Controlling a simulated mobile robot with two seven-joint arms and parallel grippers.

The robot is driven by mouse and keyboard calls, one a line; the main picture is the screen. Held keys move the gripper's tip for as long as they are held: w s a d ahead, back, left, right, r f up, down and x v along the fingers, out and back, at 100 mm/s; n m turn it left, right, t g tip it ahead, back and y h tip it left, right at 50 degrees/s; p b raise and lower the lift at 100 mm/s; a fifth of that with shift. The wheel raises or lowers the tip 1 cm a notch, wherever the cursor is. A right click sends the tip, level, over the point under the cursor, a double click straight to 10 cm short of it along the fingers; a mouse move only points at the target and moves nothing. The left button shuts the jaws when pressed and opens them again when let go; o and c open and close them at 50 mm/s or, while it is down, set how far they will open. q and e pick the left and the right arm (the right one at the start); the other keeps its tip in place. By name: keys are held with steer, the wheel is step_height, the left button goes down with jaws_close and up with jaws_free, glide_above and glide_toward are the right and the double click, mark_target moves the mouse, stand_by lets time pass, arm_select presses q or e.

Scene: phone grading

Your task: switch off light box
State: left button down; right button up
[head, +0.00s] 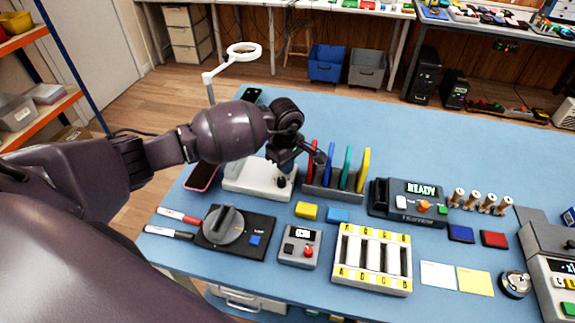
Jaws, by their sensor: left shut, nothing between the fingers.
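A low white box (245,180), which looks like the light box, sits on the blue table at centre-left. A small black knob (281,182) stands at its right end. I cannot tell whether the box is lit. My left gripper (318,156) is shut and empty. It hangs above the right end of the white box, by the slotted rack, and hides part of the box's far side. I cannot tell whether it touches anything. My right gripper is out of view.
A rack with coloured upright plates (335,195) stands just right of the gripper. In front are a dial unit (228,228), a grey box with a red button (299,246) and a lettered tray (370,285). A tester (408,203) stands right.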

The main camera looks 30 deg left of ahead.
arm_select(q)
steer(key=shift+r+p, duration=0.45)
steer(key=shift+r, duration=0.5)
steer(key=shift+r+p, duration=0.65)
steer(key=shift+r, duration=0.7)
steer(key=shift+r+p, duration=0.35)
steer(key=shift+r, duration=0.8)
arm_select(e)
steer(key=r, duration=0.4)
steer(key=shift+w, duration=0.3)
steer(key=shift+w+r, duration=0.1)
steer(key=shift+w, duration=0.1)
